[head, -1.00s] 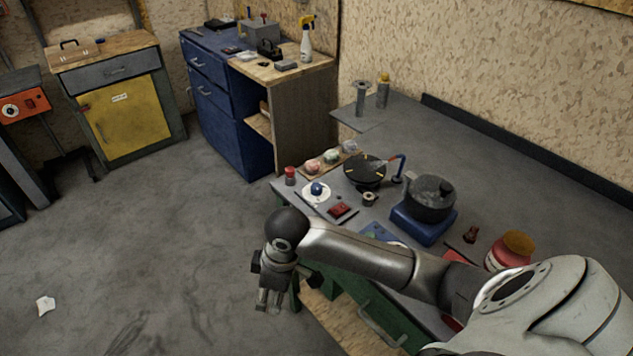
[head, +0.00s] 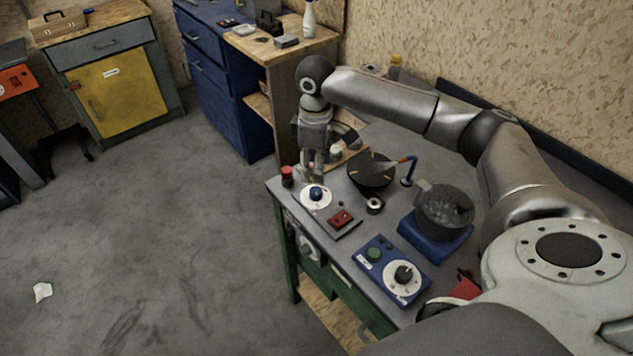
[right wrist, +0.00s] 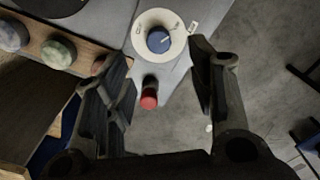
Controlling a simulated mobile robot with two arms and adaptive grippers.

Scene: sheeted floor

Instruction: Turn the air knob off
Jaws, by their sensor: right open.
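A blue knob (head: 316,194) on a round white dial sits at the workbench's left corner. It also shows in the right wrist view (right wrist: 158,40), with a white pointer line on it and a small tag beside the dial. A black knob (head: 403,274) on a white dial is on a blue box nearer me. The labels are too small to read, so I cannot tell which is the air knob. My right gripper (head: 313,168) points down just behind the blue knob, above the bench. My left gripper is not in view.
A red button (head: 287,176) stands beside the blue knob, close to the bench edge.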

